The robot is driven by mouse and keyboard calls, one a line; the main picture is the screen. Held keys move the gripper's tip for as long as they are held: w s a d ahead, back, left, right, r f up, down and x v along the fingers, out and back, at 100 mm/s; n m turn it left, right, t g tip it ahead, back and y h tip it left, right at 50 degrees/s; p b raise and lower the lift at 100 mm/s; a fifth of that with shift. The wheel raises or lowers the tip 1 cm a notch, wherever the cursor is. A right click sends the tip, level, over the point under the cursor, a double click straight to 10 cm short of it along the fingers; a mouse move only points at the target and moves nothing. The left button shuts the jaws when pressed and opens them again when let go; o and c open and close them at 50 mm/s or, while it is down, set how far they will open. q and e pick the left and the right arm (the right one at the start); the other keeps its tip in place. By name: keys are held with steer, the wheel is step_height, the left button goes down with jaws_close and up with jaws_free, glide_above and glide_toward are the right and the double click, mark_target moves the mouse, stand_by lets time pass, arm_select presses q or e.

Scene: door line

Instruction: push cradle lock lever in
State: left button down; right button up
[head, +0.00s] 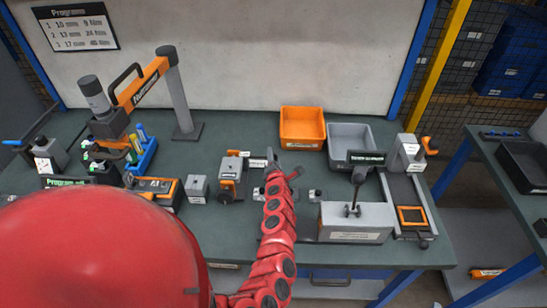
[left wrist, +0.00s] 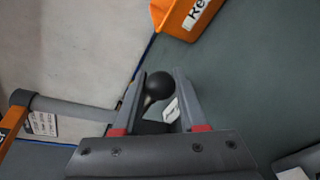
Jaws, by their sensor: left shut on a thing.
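My left gripper (left wrist: 160,76) has its two fingers closed around a black ball knob, the end of the cradle lock lever (left wrist: 159,86), in the left wrist view. A dark part and a small white label show below the knob between the fingers. In the head view my left gripper (head: 271,160) is over the middle of the bench, just right of a grey and orange device (head: 231,178). My wrist and fingers hide the knob there, so the lever's angle cannot be told. My right gripper is not in view.
An orange bin (head: 302,125) and a grey bin (head: 351,136) stand behind the gripper; the orange bin (left wrist: 185,14) shows in the left wrist view. A grey box with a black-knobbed lever (head: 357,221) stands to the right. An orange-armed stand (head: 142,88) is at the left.

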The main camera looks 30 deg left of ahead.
mark_target(265, 157)
arm_select(q)
steer(key=shift+s+a+r+p, duration=0.15)
steer(key=shift+a+p, duration=0.15)
steer(key=shift+s+a+p, duration=0.55)
steer(key=shift+a+p, duration=0.15)
steer(key=shift+a, duration=0.2)
steer(key=c, duration=0.7)
jaws_free()
steer(key=shift+c, duration=0.2)
steer(key=shift+o, duration=1.4)
steer(key=shift+s+a, duration=0.1)
steer(key=shift+a, duration=0.05)
